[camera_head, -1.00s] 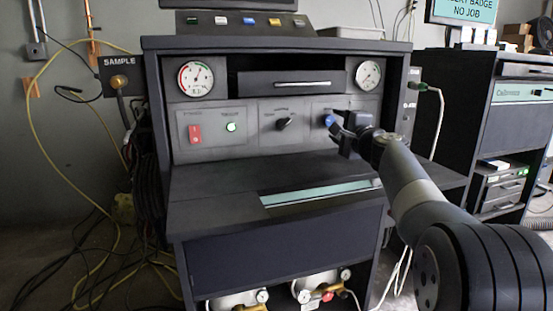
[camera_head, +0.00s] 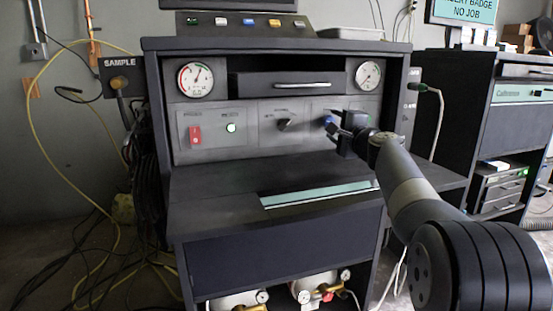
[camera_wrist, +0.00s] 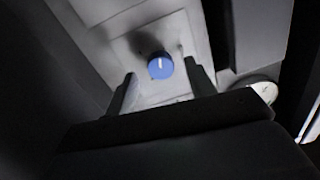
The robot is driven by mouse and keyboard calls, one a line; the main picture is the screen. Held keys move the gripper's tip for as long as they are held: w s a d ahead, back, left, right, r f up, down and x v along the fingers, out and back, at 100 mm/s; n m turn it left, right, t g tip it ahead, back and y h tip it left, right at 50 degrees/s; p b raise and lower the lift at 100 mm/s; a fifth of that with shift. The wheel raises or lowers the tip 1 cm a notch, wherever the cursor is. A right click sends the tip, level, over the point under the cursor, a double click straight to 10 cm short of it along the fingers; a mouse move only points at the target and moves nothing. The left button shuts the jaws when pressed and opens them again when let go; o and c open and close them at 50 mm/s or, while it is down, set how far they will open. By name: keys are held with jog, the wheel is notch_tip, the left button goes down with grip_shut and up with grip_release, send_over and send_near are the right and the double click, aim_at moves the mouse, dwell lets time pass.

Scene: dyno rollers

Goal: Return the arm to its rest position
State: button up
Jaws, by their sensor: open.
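My gripper (camera_head: 337,127) is at the right side of the console's control panel, in front of a blue knob (camera_head: 328,121). In the wrist view the gripper (camera_wrist: 157,88) is open, with a finger on either side of the blue knob (camera_wrist: 160,67) in the picture. The knob has a white pointer line. The fingers look apart from the knob, and nothing is between them that they grip. My arm reaches in from the lower right of the head view and hides part of the panel's right end.
The dark console (camera_head: 235,200) has a shelf below the panel with a teal strip (camera_head: 318,194). A red switch (camera_head: 195,135), a lit green button (camera_head: 231,127) and a black knob (camera_head: 285,125) sit left of the gripper. A second cabinet (camera_head: 520,130) stands at the right.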

jog(key=shift+x, duration=0.85)
jog(key=shift+w+r+m+p, duration=0.2)
jog(key=shift+m+p, duration=0.1)
jog(key=shift+p, duration=0.35)
jog(key=shift+s+r+m+p, duration=0.1)
jog(key=shift+s+m+p, duration=0.05)
jog(key=shift+m+p, duration=0.75)
jog(key=m+p, duration=0.5)
jog(key=shift+p, duration=0.4)
jog(key=m+p, duration=0.4)
jog(key=p, duration=0.1)
jog(key=m+p, duration=0.3)
jog(key=p, duration=0.3)
jog(key=shift+m, duration=0.3)
jog(key=v, duration=0.3)
jog(key=shift+s+b, duration=0.25)
jog(key=shift+b, duration=0.15)
jog(key=shift+v, duration=1.05)
